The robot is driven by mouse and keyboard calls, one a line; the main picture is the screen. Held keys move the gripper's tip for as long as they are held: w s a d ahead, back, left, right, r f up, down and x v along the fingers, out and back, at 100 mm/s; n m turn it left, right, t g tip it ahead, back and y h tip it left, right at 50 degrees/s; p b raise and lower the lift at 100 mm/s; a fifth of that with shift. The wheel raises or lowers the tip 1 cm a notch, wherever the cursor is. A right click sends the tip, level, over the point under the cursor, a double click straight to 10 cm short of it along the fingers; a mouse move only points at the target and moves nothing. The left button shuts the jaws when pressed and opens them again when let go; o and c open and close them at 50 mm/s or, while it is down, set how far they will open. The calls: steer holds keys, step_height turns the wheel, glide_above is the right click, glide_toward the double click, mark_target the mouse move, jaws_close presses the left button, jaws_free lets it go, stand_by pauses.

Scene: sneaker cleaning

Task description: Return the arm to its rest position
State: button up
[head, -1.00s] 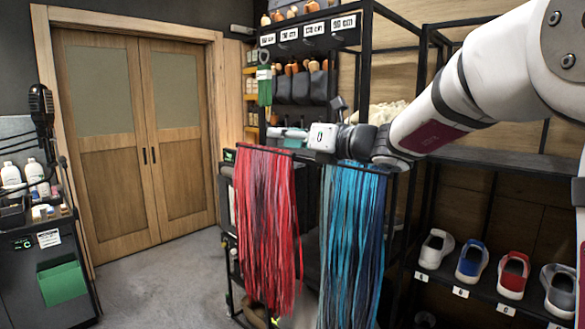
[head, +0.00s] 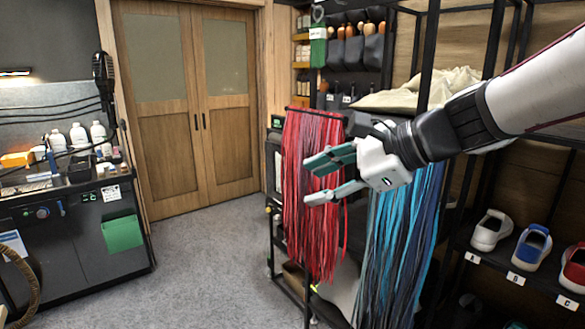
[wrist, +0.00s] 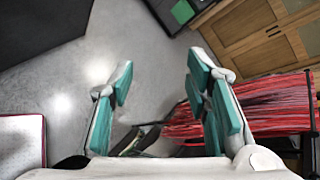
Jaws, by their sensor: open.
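My gripper (head: 309,181) is open and empty, with teal pads on its two fingers. In the head view it is held in mid-air at right of centre, pointing left, in front of the hanging red laces (head: 308,225) and blue laces (head: 395,240). My white arm comes in from the upper right. In the wrist view the gripper's fingers (wrist: 162,65) are spread apart above the grey floor, with nothing between them. The red laces (wrist: 255,105) show just right of the fingers there; I cannot tell whether they touch.
A black shelf rack stands at the right, with sneakers (head: 491,230) on a labelled low shelf. A dark cabinet (head: 80,240) with bottles and a green bin (head: 122,233) is at the left. Wooden double doors (head: 190,110) are behind. The floor (head: 215,265) between is clear.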

steer(key=s+d+f+n+h, duration=0.5)
steer(key=s+d+n, duration=0.1)
steer(key=s+n, duration=0.2)
steer(key=s+d+f+n+h+b, duration=0.1)
steer(key=s+d+f+n+h, duration=0.3)
steer(key=s+d+n, duration=0.3)
steer(key=s+f+n, duration=0.1)
steer(key=s, duration=0.2)
steer(key=shift+s+d+n+g+h+b, duration=0.2)
steer(key=shift+d+n+g+h+b, duration=0.1)
steer(key=shift+g+h, duration=0.1)
